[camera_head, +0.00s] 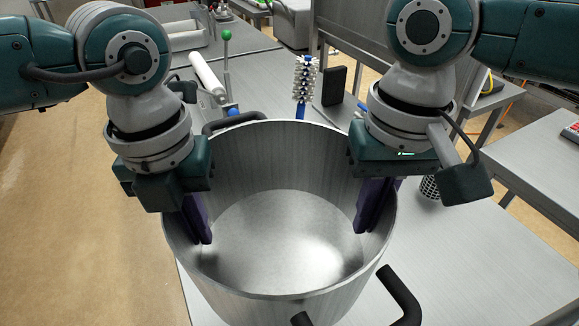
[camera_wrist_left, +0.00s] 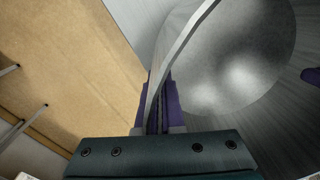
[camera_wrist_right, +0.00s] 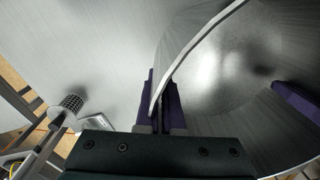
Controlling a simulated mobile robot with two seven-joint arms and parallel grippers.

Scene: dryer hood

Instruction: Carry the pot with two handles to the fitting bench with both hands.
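The large metal pot (camera_head: 270,160) stands open side up below me on a grey metal surface (camera_head: 480,250). One black handle (camera_head: 403,295) is at its front right and the other (camera_head: 236,119) at its back left. My left gripper (camera_head: 198,222) is on the left rim, with a purple finger inside the pot; the left wrist view shows the pot wall between its close fingers (camera_wrist_left: 160,105). My right gripper (camera_head: 372,205) is on the right rim in the same way, with the wall between its fingers (camera_wrist_right: 160,105). I cannot tell which surface is the fitting bench.
Behind the pot are a white roller (camera_head: 207,78), a green-knobbed rod (camera_head: 226,65), a bristled brush (camera_head: 304,80) and a black block (camera_head: 334,86). A mesh cup (camera_head: 430,188) is right of the pot. Another metal table (camera_head: 540,160) stands at the right. Brown floor (camera_head: 70,220) is clear at the left.

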